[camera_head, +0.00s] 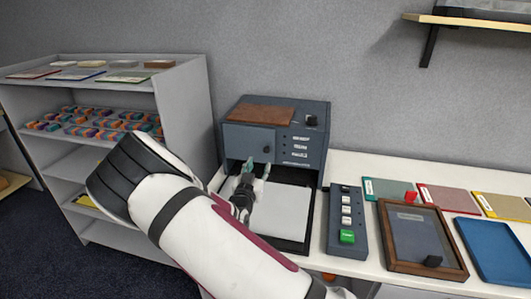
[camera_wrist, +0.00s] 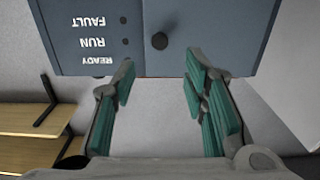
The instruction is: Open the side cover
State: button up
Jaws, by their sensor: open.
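The dark blue-grey machine (camera_head: 315,120) stands at the back of the table against the wall. Its front has a flat cover panel (camera_head: 243,138) at the left with a small round black knob (camera_head: 266,149) near its right edge. In the wrist view the scene is upside down, and the cover (camera_wrist: 215,30) and its knob (camera_wrist: 160,41) show just beyond my fingertips. My gripper (camera_head: 257,167) is open and empty, in front of and slightly below the knob. In the wrist view its green-padded fingers (camera_wrist: 160,68) spread to either side of the knob's line, apart from it. The cover looks closed.
A white sheet on a dark tray (camera_head: 303,235) lies below the machine's front. A button box (camera_head: 346,222) with a green button, a wood-framed panel (camera_head: 420,240) and a blue tray (camera_head: 496,250) stand to the right. A grey shelf unit (camera_head: 180,100) is at the left.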

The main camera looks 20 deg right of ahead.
aim_at(266, 150)
jog(key=x, duration=1)
grip_shut()
